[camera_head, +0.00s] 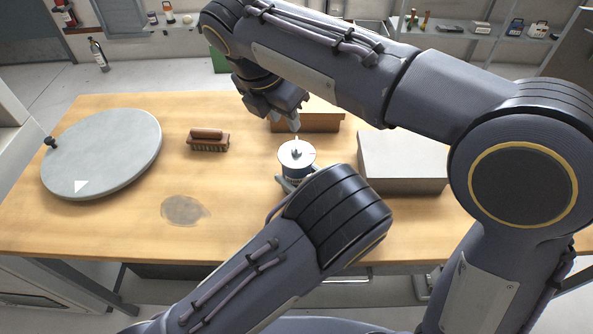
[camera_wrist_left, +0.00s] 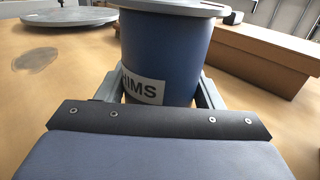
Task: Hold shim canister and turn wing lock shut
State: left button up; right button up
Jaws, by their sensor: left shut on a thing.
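The shim canister (camera_head: 290,168) stands upright on the wooden table, a blue can with a pale round lid; part of a white label reading "IMS" shows in the left wrist view (camera_wrist_left: 165,58). The wing lock (camera_head: 296,152) is a small raised piece on the middle of the lid. My left gripper (camera_wrist_left: 160,90) is shut around the canister's body, one finger on each side; my left arm hides most of it in the head view. My right gripper (camera_head: 294,122) points down just above the wing lock. The gap between its fingertips is too small to judge.
A dark stain (camera_head: 185,210) marks the front left.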

aim_at(297, 142)
jog(key=w+d+r+n+g+y, duration=0.2)
jog(key=w+d+n+g, duration=0.1)
jog(key=n, duration=0.4)
jog(key=f, duration=1.1)
jog(key=shift+w+a+f, duration=0.15)
jog(key=shift+a, duration=0.1)
grip_shut()
